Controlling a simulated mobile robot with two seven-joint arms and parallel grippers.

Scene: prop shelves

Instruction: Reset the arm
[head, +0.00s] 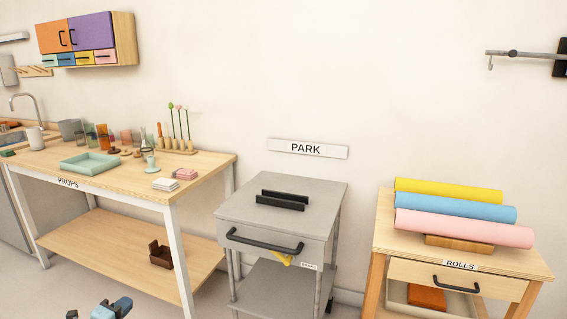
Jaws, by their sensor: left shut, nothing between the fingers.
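My left gripper (111,308) shows only in part at the bottom edge of the head view, left of centre. Its blue and black parts are in front of the props table, low over the floor. It is shut and holds nothing. The rest of my left arm is mostly cut off by the frame. My right gripper is out of view.
The props table (210,167) carries a green tray (90,163), glasses and other small items. A grey PARK cart (236,208) stands in the middle. The rolls table (390,232) at right holds coloured rolls (455,212). A coloured cabinet (90,32) hangs upper left.

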